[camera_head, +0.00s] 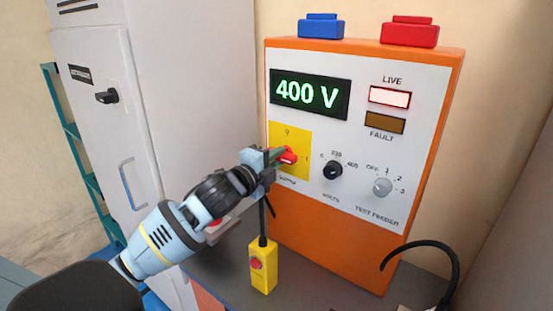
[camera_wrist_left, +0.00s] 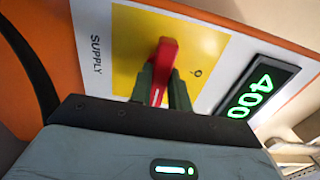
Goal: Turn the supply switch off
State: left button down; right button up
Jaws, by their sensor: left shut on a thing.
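The supply switch is a red handle (camera_head: 287,157) on a yellow plate (camera_head: 304,140) at the left of the orange and white panel (camera_head: 345,130). My left gripper (camera_head: 278,156) is at the switch, its fingers on the red handle. In the left wrist view the green-grey fingers (camera_wrist_left: 161,88) are shut on the red handle (camera_wrist_left: 164,60), one on each side. The handle's base is partly hidden by the fingers. The display (camera_head: 310,94) reads 400 V in green. The LIVE lamp (camera_head: 390,96) is bright and the FAULT lamp (camera_head: 385,122) is dark. My right gripper is not in view.
A black volts knob (camera_head: 333,170) and a grey test feeder knob (camera_head: 382,187) sit right of the switch. A yellow pendant box (camera_head: 263,267) with a red button stands below my gripper. A grey cabinet (camera_head: 165,80) is at left. A black cable (camera_head: 455,262) curves at lower right.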

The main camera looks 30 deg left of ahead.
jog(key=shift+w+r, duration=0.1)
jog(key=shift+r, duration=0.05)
pick_arm(q)
jog(key=n, duration=0.5)
jog(key=shift+n+p, duration=0.3)
jog(key=shift+p, duration=0.1)
jog(key=n, duration=1.2)
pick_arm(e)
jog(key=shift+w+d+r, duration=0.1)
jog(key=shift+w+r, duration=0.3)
pick_arm(q)
jog(key=shift+n, duration=0.3)
jog(key=c, duration=1.3)
grip_release()
